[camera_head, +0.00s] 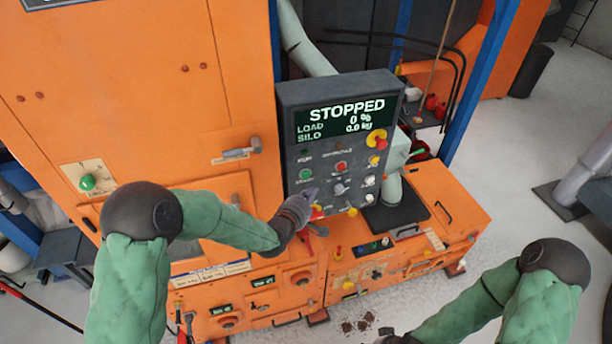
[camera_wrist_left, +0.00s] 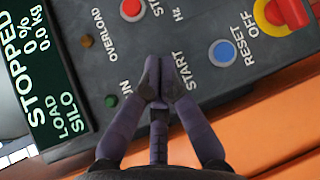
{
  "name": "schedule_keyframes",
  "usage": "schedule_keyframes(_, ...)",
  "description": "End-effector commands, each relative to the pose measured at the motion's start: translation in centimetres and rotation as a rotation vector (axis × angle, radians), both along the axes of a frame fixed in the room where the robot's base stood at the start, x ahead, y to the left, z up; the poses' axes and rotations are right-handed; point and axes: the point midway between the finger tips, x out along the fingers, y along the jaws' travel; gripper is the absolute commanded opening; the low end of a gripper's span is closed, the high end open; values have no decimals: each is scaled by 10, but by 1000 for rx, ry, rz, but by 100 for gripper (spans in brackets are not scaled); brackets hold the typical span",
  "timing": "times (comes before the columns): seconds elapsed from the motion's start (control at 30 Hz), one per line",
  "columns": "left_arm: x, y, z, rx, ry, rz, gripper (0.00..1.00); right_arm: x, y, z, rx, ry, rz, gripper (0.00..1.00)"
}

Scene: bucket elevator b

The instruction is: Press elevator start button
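The dark control panel (camera_head: 290,128) stands upright on the orange machine, and its screen (camera_head: 347,117) reads STOPPED, 0 % and 0.0 kg. The green start button (camera_head: 305,174) shows on the panel's left side in the head view. My left gripper (camera_head: 312,191) is just below it in that view. In the left wrist view my left gripper (camera_wrist_left: 161,62) has its fingertips together beside the START label (camera_wrist_left: 180,70). The fingers hide the start button there, and I cannot tell whether they touch it. My right gripper (camera_head: 393,338) is mostly cut off at the bottom edge.
A red stop button (camera_head: 340,166) and a red-yellow emergency switch (camera_head: 377,139) are on the panel. The wrist view shows a blue reset button (camera_wrist_left: 222,53) and a small green lamp (camera_wrist_left: 111,101) close to the fingers. Orange cabinet (camera_head: 130,70) at left; floor is open at right.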

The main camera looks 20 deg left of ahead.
Motion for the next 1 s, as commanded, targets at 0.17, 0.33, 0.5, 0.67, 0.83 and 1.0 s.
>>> schedule_keyframes(0.17,18,12,-2,1,-2,1,0,0,0,-7,0,0,0,55)
schedule_keyframes(0.33,28,19,-2,0,0,0,0,0,0,-13,0,0,0,55)
schedule_keyframes(0.5,31,21,-1,0,0,0,0,0,0,-14,0,0,0,55)
schedule_keyframes(0.67,32,22,0,0,1,0,0,0,0,-13,0,0,0,55)
schedule_keyframes(0.83,32,21,0,0,1,0,0,0,0,-13,0,0,0,55)
schedule_keyframes(1.0,31,21,0,0,1,0,0,0,0,-13,0,0,0,55)
